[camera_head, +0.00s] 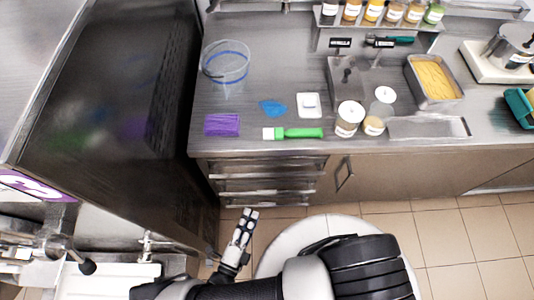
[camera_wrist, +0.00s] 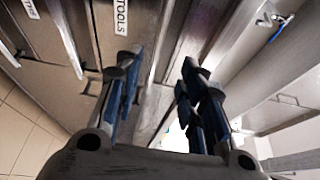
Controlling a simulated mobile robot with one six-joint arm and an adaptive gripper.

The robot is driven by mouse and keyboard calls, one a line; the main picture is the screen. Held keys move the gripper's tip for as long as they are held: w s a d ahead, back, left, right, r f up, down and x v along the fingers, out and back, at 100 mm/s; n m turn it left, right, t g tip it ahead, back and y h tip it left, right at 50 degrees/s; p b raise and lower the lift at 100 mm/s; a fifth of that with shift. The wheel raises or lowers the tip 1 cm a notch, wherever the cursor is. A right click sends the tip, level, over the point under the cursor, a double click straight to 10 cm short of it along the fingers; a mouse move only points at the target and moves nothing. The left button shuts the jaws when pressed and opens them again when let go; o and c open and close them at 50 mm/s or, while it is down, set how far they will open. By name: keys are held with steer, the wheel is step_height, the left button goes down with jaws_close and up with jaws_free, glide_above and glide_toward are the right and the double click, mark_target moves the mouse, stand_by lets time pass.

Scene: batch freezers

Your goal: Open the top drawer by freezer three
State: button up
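A stack of steel drawers (camera_head: 268,180) sits under the counter, right of the dark freezer (camera_head: 110,85). The top drawer (camera_head: 268,165) lies just under the counter edge and looks shut. My gripper (camera_head: 247,214) is in front of the lower drawers, near the floor in the picture. In the wrist view my gripper (camera_wrist: 160,65) has its two blue-sided fingers apart with nothing between them. Drawer fronts show beyond the fingers, one with a "TOOLS" label (camera_wrist: 121,17). I cannot tell whether the fingers touch a handle.
A cabinet door with a handle (camera_head: 344,174) is right of the drawers. Tiled floor (camera_head: 450,235) is free at the right.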

mark_target(268, 174)
steer(key=x, duration=1.7)
steer(key=shift+w, duration=0.1)
steer(key=shift+c, duration=0.2)
jaws_close()
